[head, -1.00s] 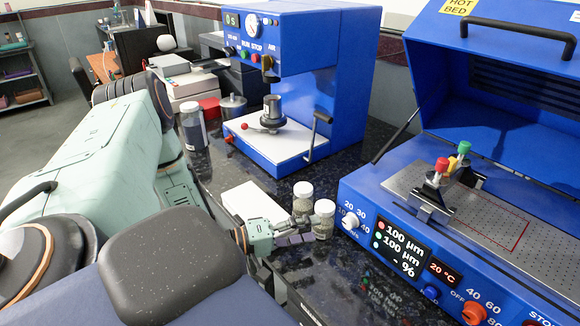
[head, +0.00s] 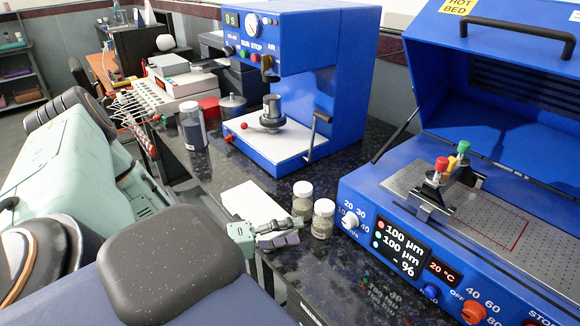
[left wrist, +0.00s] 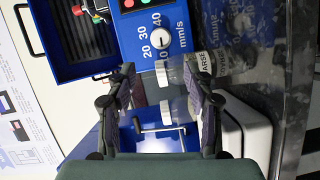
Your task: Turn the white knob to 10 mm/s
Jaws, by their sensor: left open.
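The white knob (head: 350,221) is on the front panel of the blue hot-bed machine (head: 460,262), with a printed scale around it. In the left wrist view the knob (left wrist: 160,38) shows face-on beside the numbers 20, 30, 40 and "mm/s"; a 10 is partly visible. I cannot tell exactly which mark its pointer meets. My left gripper (head: 287,232) is open and empty, left of the knob and apart from it. In the left wrist view its fingers (left wrist: 161,78) stand either side of the line to the knob. My right gripper is not in view.
Two lidded jars (head: 323,220) stand on the dark counter between my left gripper and the machine. A white sheet or block (head: 252,204) lies behind the gripper. A blue press (head: 300,80) stands farther back. The raised lid (head: 500,90) is above the hot bed.

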